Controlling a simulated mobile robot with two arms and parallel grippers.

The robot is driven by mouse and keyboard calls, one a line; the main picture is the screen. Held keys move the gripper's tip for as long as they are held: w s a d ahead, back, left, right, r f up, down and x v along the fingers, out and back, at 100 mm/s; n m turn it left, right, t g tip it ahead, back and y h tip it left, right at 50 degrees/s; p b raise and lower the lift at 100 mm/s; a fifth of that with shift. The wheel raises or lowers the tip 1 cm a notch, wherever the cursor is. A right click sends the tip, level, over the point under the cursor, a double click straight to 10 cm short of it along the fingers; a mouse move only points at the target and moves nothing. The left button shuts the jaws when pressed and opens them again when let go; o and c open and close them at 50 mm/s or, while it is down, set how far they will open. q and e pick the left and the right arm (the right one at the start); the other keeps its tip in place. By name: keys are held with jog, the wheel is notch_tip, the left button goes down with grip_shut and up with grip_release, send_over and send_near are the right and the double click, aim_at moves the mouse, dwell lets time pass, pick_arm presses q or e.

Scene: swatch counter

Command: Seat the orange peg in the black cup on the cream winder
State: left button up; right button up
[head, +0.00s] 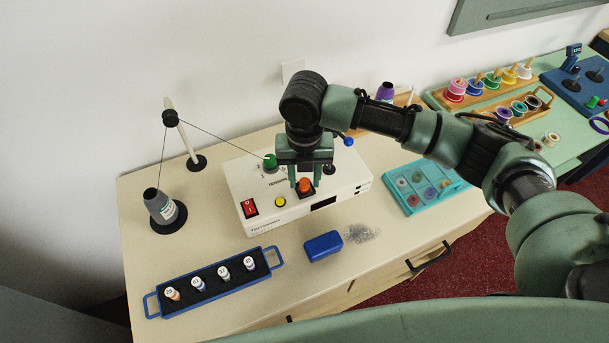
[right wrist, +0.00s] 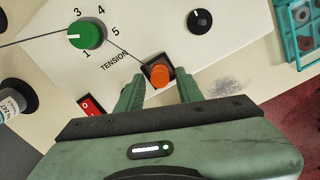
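The cream winder (head: 345,184) stands on the table in the middle of the head view. The orange peg (head: 304,186) stands on its top near the front; it also shows in the right wrist view (right wrist: 160,77). The black cup (right wrist: 150,65) shows as a dark square rim behind and around the peg; how deep the peg sits in it I cannot tell. My right gripper (head: 304,182) points down over the winder. Its fingers are apart on either side of the peg, with a gap to each side in the right wrist view (right wrist: 160,90). My left gripper is out of view.
The winder also bears a green dial (right wrist: 86,34), a red switch (head: 250,208) and a yellow button (head: 280,202). A thread runs from the dial to a post (head: 183,130). A blue box (head: 323,246), a blue bobbin tray (head: 215,283) and a teal tray (head: 425,187) lie around it.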

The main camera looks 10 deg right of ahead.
dwell(0.3)
notch_tip(320, 180, up, 8)
jog(key=shift+f+b, duration=0.1)
jog(key=shift+b, duration=0.75)
